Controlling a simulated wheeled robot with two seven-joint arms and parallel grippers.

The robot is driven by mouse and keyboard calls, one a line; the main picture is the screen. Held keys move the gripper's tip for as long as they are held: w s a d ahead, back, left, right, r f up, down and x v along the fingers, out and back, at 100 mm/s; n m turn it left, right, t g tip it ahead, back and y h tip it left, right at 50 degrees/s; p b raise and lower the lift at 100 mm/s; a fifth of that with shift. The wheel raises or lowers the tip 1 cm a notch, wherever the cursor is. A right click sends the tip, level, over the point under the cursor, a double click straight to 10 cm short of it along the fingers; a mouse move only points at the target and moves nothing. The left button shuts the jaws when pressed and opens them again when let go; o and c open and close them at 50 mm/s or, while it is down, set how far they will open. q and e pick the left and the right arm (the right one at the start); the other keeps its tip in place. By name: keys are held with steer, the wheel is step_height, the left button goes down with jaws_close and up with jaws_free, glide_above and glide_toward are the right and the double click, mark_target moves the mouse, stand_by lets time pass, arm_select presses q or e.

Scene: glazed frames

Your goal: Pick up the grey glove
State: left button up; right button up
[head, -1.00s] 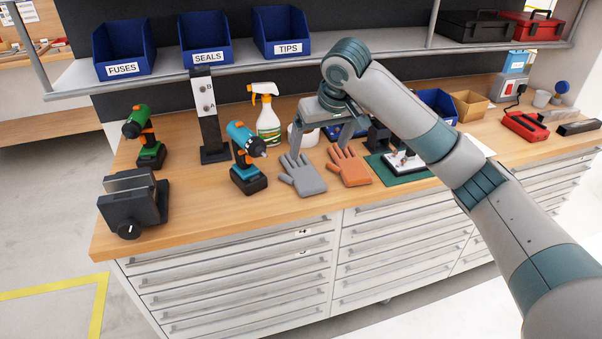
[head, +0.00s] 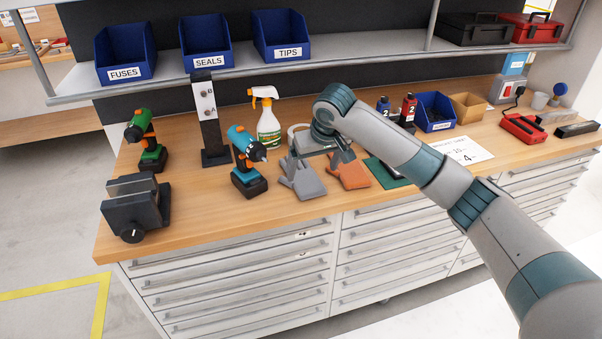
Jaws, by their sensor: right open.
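The grey glove (head: 308,184) lies flat on the wooden bench top near its front edge, left of an orange glove (head: 351,174). My right gripper (head: 318,165) is open and hangs low at the back of the two gloves. One finger is over the grey glove's finger end and the other is over the orange glove. It covers part of both gloves. I cannot tell whether it touches the grey glove. My left gripper is not in view.
A blue-and-black drill (head: 247,160) stands just left of the grey glove. A spray bottle (head: 268,122) stands behind. A shelf with blue bins (head: 206,45) overhangs the back.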

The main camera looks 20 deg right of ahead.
mark_target(310, 186)
steer(key=x, duration=0.2)
steer(key=shift+w+f, duration=0.15)
steer(key=shift+f, duration=0.05)
steer(key=shift+w+f+p, duration=0.2)
steer(key=shift+f+p, duration=0.1)
steer(key=shift+f, duration=0.25)
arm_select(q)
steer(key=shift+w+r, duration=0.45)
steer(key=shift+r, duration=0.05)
arm_select(e)
steer(key=shift+w+d+f+p, duration=0.1)
steer(key=shift+f+p, duration=0.25)
steer(key=x, duration=0.1)
steer(key=p+x, duration=0.1)
steer(key=x, duration=0.1)
steer(key=shift+d+f, duration=0.1)
steer(key=shift+d, duration=0.2)
steer(key=shift+w+a+f, duration=0.1)
steer(key=shift+w+f, duration=0.05)
steer(key=shift+f, duration=0.5)
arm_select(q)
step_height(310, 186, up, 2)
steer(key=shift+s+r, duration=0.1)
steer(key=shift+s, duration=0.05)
